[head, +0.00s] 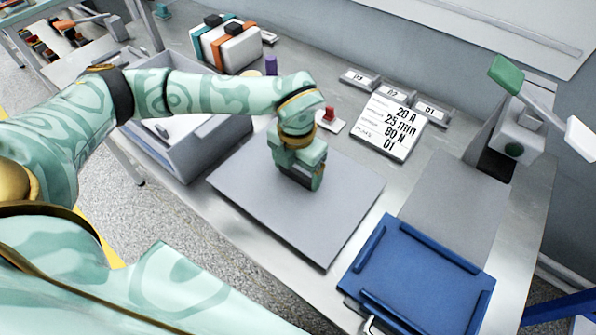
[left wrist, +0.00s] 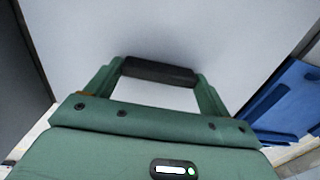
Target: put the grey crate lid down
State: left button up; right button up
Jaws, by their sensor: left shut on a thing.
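The grey crate lid (head: 260,213) is a flat grey panel in the middle of the head view, to the right of the open grey crate (head: 207,156). It fills much of the left wrist view (left wrist: 230,35). My left gripper (head: 303,183) is over the lid's middle, pointing down, and shut on it. In the left wrist view a black bar, seemingly the lid's handle (left wrist: 158,72), spans between the two green fingers. The lid looks roughly level; I cannot tell whether it touches the bench. My right gripper is not in view.
A blue tray (head: 378,238) sits at the front right, close to the lid's right corner. A grey mat (head: 455,205) lies behind it. A red-knobbed item (head: 329,115), a label card (head: 390,125) and a green-handled lever device (head: 515,135) stand beyond the lid.

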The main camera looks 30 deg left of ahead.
aim_at(297, 172)
pick_arm(q)
jog(key=shift+f, duration=0.6)
jog(key=shift+r, duration=0.1)
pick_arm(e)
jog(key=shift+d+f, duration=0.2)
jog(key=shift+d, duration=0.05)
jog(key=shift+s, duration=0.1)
pick_arm(q)
jog(key=o, duration=1.1)
notch_tip(297, 172, up, 12)
jog(key=p, duration=0.3)
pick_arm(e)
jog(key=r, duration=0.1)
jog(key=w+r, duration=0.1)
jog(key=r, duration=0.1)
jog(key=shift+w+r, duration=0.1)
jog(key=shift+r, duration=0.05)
